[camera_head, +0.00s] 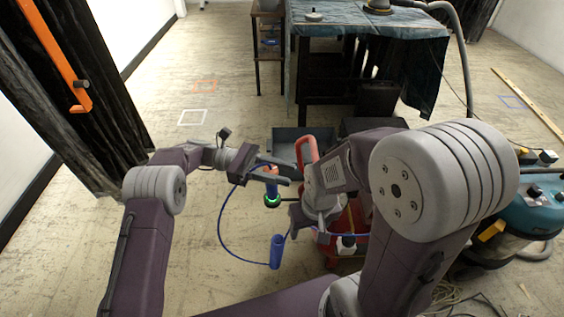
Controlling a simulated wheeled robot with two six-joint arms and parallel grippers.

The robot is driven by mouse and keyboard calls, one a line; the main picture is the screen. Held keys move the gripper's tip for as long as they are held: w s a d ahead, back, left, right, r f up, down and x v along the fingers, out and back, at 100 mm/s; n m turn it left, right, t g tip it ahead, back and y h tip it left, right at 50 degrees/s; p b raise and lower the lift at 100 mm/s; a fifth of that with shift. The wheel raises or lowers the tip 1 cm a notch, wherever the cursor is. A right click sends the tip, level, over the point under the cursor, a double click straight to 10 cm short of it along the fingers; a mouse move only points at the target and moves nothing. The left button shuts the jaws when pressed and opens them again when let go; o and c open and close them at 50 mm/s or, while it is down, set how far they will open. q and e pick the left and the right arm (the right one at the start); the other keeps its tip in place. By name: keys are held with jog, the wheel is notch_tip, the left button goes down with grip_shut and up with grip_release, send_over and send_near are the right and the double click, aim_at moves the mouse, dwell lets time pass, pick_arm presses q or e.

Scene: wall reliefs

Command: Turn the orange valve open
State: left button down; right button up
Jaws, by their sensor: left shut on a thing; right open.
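My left gripper (275,175) reaches in from the left. It is shut on a small upright piece with an orange top, blue body (272,188) and green ring (272,201). I cannot tell for sure whether this piece is the orange valve. A thin blue hose (220,222) loops below it, near a hanging blue cylinder (277,251). My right gripper (318,222) is open and lower, close to the right of the left one. Its fingers are partly hidden and point down over a red unit (347,262). A red-orange looped handle (306,143) rises behind the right wrist.
A grey tray (288,138) lies on the floor behind the grippers. A cloth-covered table (415,52) stands beyond. A teal vacuum (530,215) is at right. An orange bar (62,62) lies against a black curtain at left. The floor at left-centre is mostly clear.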

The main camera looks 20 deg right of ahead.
pick_arm(q)
jog(key=shift+s+m+g+y, duration=0.1)
jog(key=shift+m+g+y, duration=0.3)
jog(key=shift+g, duration=0.1)
jog(key=shift+p, duration=0.3)
jog(key=c, duration=1)
grip_release()
jog(key=shift+o, duration=0.2)
